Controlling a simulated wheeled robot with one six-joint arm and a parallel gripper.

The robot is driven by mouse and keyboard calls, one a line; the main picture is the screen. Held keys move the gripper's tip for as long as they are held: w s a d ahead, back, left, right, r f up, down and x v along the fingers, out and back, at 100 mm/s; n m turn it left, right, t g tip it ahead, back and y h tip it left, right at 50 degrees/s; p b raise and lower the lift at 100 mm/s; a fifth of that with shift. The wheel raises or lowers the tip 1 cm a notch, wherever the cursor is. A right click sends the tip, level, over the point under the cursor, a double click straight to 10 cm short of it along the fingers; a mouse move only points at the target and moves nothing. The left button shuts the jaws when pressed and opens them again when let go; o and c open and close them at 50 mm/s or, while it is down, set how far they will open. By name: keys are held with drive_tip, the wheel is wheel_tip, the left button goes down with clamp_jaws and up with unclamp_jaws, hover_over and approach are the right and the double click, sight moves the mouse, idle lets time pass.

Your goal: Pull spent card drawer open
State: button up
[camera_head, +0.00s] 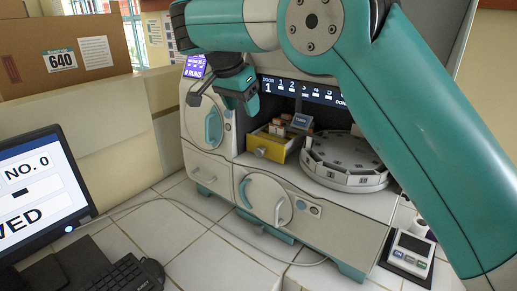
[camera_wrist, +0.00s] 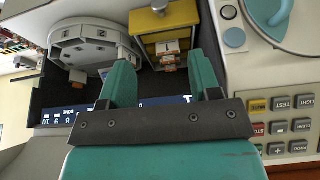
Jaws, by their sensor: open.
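A round white carousel (camera_head: 345,160) stands right of the yellow front. A round-handled door (camera_head: 213,127) is at left, and a lower panel (camera_head: 268,198) has another round handle. A small keypad device (camera_head: 410,250) stands right.

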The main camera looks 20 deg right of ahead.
sight(258, 151)
drive_tip(key=x, duration=1.6)
drive_tip(key=shift+w+d+f+b, duration=0.1)
drive_tip(key=shift+d+f+b, duration=0.05)
drive_tip(key=shift+f+b, duration=0.2)
clamp_jaws()
